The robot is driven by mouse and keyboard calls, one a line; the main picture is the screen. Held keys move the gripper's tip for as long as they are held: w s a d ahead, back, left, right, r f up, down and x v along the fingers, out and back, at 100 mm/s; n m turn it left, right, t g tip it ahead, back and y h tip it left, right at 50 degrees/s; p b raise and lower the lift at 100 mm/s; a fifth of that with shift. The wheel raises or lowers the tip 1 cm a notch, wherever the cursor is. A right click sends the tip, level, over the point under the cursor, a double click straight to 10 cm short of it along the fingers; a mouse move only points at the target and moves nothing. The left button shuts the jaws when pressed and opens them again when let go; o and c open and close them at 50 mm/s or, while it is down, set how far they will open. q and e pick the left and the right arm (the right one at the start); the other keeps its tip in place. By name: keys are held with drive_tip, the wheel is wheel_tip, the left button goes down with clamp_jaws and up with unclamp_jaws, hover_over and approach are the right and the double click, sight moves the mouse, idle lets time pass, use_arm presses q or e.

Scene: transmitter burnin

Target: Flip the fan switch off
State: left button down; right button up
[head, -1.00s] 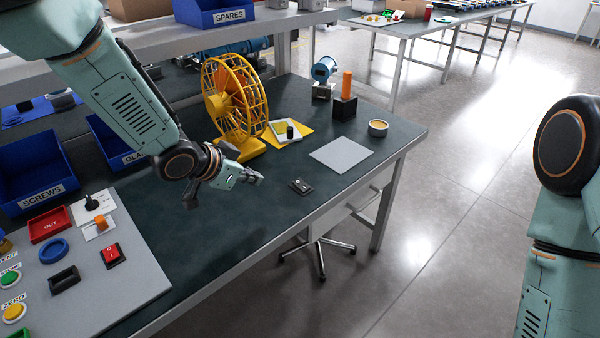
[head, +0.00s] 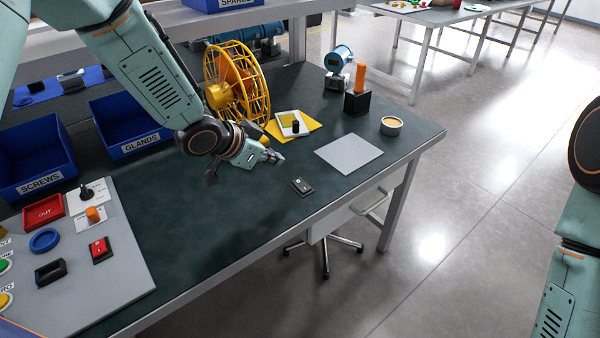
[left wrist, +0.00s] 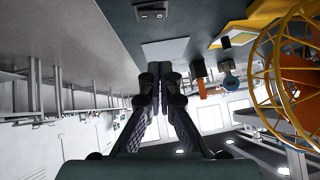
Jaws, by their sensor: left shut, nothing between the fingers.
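A small black rocker switch (head: 302,187) lies on the dark green tabletop, in front of the yellow caged fan (head: 237,85). The switch also shows at the top edge of the left wrist view (left wrist: 152,12), and the fan stands at its right side (left wrist: 290,75). My left gripper (head: 277,157) is shut and empty above the table, just up and left of the switch in the head view and apart from it. Its closed fingers (left wrist: 163,80) point away from the wrist camera. My right gripper is out of view; only part of my right arm shows.
A grey plate (head: 348,154), a black block with an orange post (head: 357,98) and a round tin (head: 391,126) stand to the right. A yellow card (head: 308,125) lies by the fan.

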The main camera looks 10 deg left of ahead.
use_arm(q)
drive_tip(key=shift+w+d, duration=0.1)
drive_tip(key=shift+d, duration=0.05)
idle(0.3)
drive_tip(key=b, duration=0.2)
approach(302, 179)
drive_tip(key=w+d, duration=0.2)
drive_tip(key=w, duration=0.1)
drive_tip(key=shift+d, duration=0.25)
drive_tip(key=f, duration=0.3)
drive_tip(key=shift+w+a, duration=0.1)
drive_tip(key=shift+w, duration=0.15)
drive_tip(key=shift+w+f+b, duration=0.15)
drive_tip(key=shift+f+b, duration=0.15)
drive_tip(key=shift+f, duration=0.3)
drive_tip(key=shift+r, duration=0.1)
drive_tip(key=shift+a, duration=0.1)
